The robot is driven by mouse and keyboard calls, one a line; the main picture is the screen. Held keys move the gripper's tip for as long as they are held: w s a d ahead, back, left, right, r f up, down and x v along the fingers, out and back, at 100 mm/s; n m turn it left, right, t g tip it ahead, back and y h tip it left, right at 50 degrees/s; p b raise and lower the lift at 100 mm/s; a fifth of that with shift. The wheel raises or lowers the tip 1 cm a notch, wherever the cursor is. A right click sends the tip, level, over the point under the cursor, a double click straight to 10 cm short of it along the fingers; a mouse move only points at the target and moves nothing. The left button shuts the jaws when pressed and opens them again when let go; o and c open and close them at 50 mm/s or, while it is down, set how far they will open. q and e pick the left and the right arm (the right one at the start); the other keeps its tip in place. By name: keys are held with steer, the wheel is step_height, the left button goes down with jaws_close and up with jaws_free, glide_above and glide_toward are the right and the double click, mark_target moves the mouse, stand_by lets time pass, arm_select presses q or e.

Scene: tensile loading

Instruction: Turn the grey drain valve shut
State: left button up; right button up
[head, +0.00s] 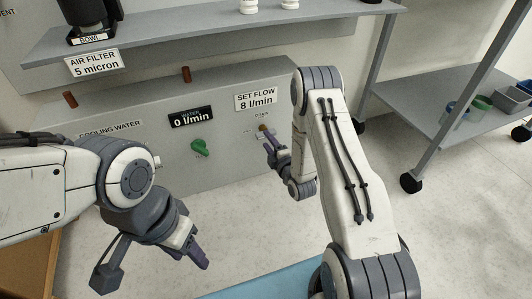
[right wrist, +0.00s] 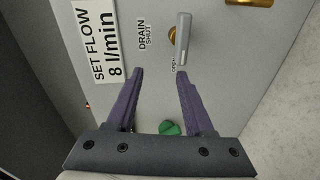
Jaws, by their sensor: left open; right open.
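The grey drain valve (right wrist: 184,42) is a short grey lever on a brass stem, on the front of the grey panel. In the right wrist view one end of its lever lies close to the small OPEN mark, and the SHUT mark is beside the stem under the word DRAIN. My right gripper (right wrist: 161,74) is open and empty, its purple fingertips just short of the lever and not around it. In the head view the right gripper (head: 269,146) is close in front of the panel below the valve. My left gripper (head: 205,267) hangs low at the left, away from the panel.
A green valve knob (head: 199,147) sits on the panel left of the drain, under a 0 l/min display (head: 191,117). A SET FLOW sign (head: 255,98) is above the drain. A shelf (head: 200,25) overhangs the panel. A wheeled cart (head: 440,95) stands at right.

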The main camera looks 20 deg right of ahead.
step_height(320, 180, down, 5)
steer(key=s+d+t+b, duration=0.1)
steer(key=s+d+b, duration=0.1)
steer(key=d, duration=0.1)
steer(key=shift+h, duration=0.4)
steer(key=w+b, duration=0.1)
steer(key=w, duration=0.2)
steer(key=w+b, duration=0.2)
steer(key=w, duration=0.1)
steer(key=w+b, duration=0.2)
steer(key=w, duration=0.2)
steer(key=shift+a, duration=0.35)
arm_select(q)
step_height(320, 180, down, 10)
steer(key=shift+r+b, duration=0.25)
steer(key=shift+b, duration=0.1)
arm_select(e)
steer(key=shift+w+r, duration=0.2)
steer(key=shift+w, duration=0.15)
jaws_close()
